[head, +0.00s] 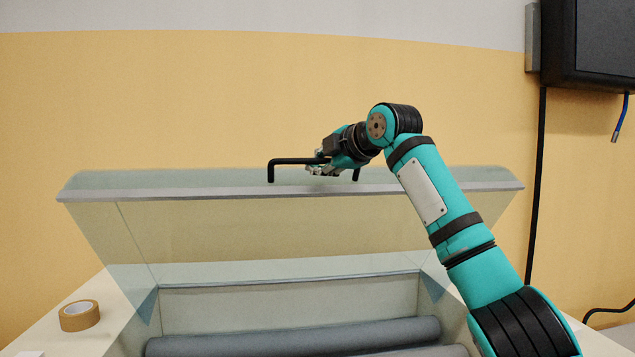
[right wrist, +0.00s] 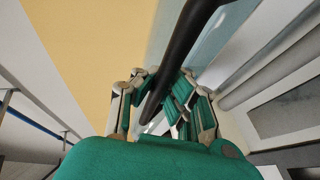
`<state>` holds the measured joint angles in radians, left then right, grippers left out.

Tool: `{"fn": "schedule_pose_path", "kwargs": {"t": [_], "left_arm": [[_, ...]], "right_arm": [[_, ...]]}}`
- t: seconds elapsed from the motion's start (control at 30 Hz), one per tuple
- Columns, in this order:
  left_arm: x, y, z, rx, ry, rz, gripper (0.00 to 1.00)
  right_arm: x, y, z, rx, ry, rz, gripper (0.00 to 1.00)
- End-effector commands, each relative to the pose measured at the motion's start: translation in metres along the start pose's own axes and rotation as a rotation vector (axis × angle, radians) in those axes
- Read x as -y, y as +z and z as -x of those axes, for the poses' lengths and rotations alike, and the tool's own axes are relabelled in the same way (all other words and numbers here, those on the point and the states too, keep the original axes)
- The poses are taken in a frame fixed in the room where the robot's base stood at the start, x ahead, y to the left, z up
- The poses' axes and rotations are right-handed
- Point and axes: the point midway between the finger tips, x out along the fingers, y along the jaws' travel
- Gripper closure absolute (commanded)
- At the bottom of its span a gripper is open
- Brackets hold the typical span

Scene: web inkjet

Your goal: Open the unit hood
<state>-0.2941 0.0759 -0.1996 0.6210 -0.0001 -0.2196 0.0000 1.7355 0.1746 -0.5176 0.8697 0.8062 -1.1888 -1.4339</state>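The unit hood (head: 200,193) is a clear panel with a grey front edge. It stands raised and tilted above the unit in the head view, with the inside showing below it. A black bar handle (head: 290,161) sits near its top edge. My right gripper (head: 319,167) is at the middle of this handle. In the right wrist view the handle (right wrist: 192,33) runs between the fingers of the gripper (right wrist: 163,82), which are closed in on it from both sides. My left gripper is in neither view.
Dark grey rollers (head: 290,336) lie inside the unit. A roll of brown tape (head: 79,316) rests on the pale surface at left. A black screen (head: 590,45) hangs on the wall at upper right, with a cable below. The wall behind the hood is bare.

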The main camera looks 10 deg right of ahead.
Motion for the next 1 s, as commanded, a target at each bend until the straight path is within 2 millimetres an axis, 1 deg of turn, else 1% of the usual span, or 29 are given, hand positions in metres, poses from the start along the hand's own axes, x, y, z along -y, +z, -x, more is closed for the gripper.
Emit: {"fn": "schedule_pose_path", "kwargs": {"t": [0.03, 0.1, 0.47, 0.73, 0.77, 0.93, 1.0], "left_arm": [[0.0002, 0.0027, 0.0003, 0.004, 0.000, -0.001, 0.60], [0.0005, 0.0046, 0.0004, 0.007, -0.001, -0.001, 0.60], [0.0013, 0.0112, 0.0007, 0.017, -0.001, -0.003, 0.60], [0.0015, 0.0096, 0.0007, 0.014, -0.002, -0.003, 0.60], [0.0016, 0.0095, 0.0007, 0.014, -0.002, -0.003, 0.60], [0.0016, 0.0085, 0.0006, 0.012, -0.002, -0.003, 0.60], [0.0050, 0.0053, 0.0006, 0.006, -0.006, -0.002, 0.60]], "right_arm": [[-0.0046, -0.0018, 0.0032, -0.003, 0.006, -0.002, 1.00], [-0.0058, -0.0021, 0.0042, -0.003, 0.006, -0.002, 1.00], [-0.0075, -0.0025, 0.0054, -0.003, 0.008, -0.001, 1.00], [-0.0063, -0.0019, 0.0046, -0.002, 0.006, 0.000, 0.66], [-0.0060, -0.0018, 0.0044, -0.002, 0.005, 0.000, 0.64], [-0.0049, -0.0013, 0.0036, 0.000, 0.003, 0.000, 0.64], [-0.0048, -0.0011, 0.0039, 0.000, 0.002, 0.000, 0.64]]}}
